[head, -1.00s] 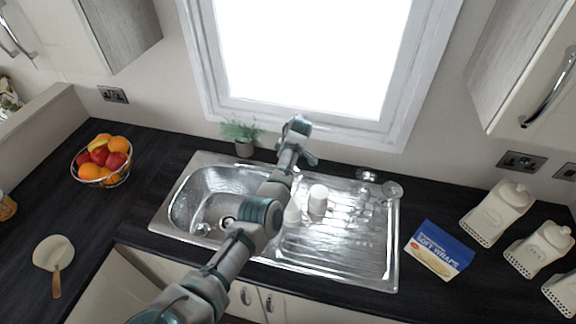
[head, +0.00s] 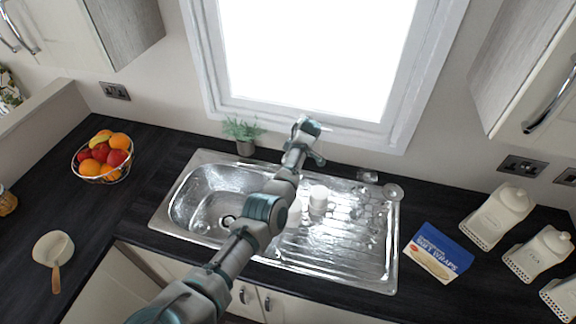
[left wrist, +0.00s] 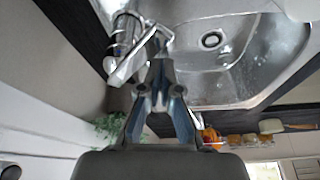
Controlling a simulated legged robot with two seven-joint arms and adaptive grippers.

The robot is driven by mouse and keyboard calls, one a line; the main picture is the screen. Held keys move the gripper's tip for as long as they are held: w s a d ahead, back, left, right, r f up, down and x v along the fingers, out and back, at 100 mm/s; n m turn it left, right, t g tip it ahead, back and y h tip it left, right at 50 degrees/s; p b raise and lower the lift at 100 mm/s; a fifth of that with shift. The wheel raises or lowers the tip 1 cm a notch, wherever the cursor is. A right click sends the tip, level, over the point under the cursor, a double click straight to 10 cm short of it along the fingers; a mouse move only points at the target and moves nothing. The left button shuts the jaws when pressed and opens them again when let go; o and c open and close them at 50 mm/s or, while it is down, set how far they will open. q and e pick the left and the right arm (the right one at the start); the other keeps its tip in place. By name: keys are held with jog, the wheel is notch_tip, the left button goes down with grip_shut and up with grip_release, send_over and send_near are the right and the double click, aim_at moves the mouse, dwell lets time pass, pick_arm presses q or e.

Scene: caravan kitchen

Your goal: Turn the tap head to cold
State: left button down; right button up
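The chrome tap (left wrist: 122,45) stands at the edge of the steel sink (left wrist: 255,80) in the left wrist view. Its pale, shiny lever-like head (left wrist: 130,66) points towards my fingers. In the head view my arm hides the tap. My left gripper (left wrist: 161,66) has its fingertips together, with nothing seen between them. The tips are beside the tap head, close to it; I cannot tell whether they touch. In the head view the left gripper (head: 316,157) is over the back edge of the sink (head: 182,196), below the window. My right gripper is not in view.
White cups (head: 318,200) stand on the drainer, and glasses (head: 392,192) at its back right. A small plant (head: 243,133) is behind the sink. A fruit bowl (head: 104,160) is at left, a blue wraps packet (head: 438,252) and white canisters (head: 497,216) at right.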

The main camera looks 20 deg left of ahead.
pick_arm(q)
jog(key=v, duration=1.1)
jog(key=shift+r, duration=0.3)
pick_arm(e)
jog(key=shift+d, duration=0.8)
